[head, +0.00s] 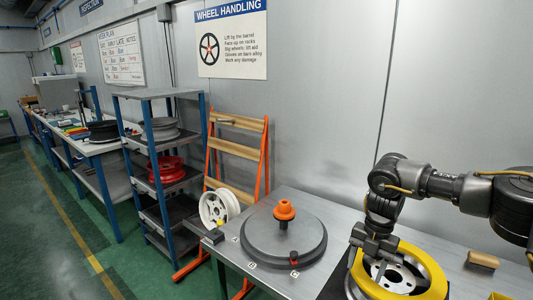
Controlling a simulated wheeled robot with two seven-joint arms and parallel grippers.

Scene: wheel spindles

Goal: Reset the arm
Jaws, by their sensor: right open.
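My left gripper is not in view.
The grey metal table (337,213) is clear behind the turntable. A tan block (483,260) lies right of the wheel. A white wheel (213,208) rests on an orange rack (266,160). A blue-framed shelf holds a red wheel (166,170) and a grey wheel (160,128).

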